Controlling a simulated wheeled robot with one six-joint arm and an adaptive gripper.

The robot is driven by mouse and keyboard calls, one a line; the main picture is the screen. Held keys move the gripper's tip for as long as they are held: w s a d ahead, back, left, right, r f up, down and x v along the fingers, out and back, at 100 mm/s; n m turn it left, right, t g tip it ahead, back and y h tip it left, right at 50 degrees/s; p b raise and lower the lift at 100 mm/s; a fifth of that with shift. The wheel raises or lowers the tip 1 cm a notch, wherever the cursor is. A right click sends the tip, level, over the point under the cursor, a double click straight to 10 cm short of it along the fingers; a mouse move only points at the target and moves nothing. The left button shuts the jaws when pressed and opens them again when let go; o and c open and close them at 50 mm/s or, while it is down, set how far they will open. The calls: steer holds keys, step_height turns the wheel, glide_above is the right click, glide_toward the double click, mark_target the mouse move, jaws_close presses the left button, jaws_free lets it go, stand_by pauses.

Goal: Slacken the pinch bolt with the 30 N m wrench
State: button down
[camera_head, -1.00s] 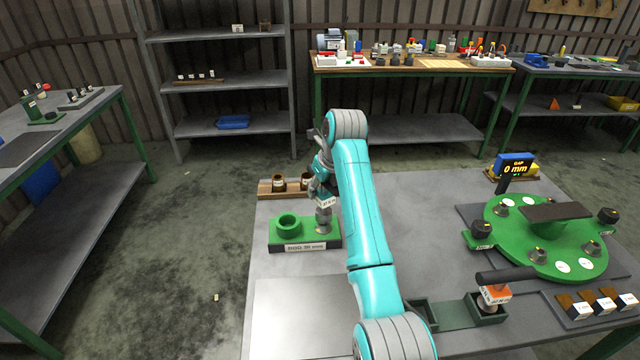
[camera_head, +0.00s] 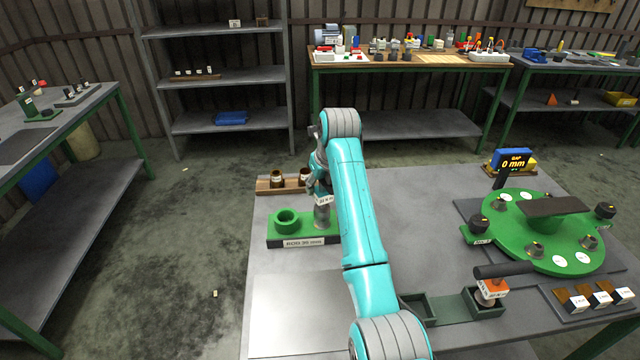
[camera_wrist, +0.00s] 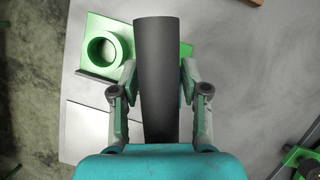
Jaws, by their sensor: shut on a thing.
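My gripper (camera_head: 321,188) is over the right end of a green block (camera_head: 273,240). In the wrist view its fingers (camera_wrist: 157,95) are shut on a dark grey cylinder (camera_wrist: 155,60). A tool with an orange, labelled head (camera_head: 491,288) and a dark handle (camera_head: 505,270) sits at a green holder at the front right; its label is too small to read, so I cannot tell whether it is the 30 N m wrench. A green disc (camera_head: 520,235) at the right carries several dark fittings and two black knobs (camera_head: 478,225) (camera_head: 606,210). I cannot tell which part is the pinch bolt.
The green block has an open ring (camera_head: 286,219) and a front label. Behind it, a wooden rack (camera_head: 263,185) holds brown pieces. A display (camera_head: 513,161) reads 0 mm. A tray (camera_head: 549,292) of labelled blocks lies front right. The mid-table between my arm and the disc is clear.

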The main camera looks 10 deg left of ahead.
steer(key=shift+f, duration=1.5)
steer(key=shift+s+a+n+g+y, duration=0.1)
steer(key=shift+n+g+y, duration=0.2)
steer(key=shift+n, duration=0.75)
steer(key=shift+s+a+n+g+y, duration=0.1)
steer(key=shift+n+g+y, duration=0.15)
steer(key=shift+n, duration=0.8)
steer(key=shift+m, duration=0.3)
steer(key=shift+w+r, duration=0.1)
steer(key=shift+r, duration=0.05)
steer(key=shift+r, duration=2.4)
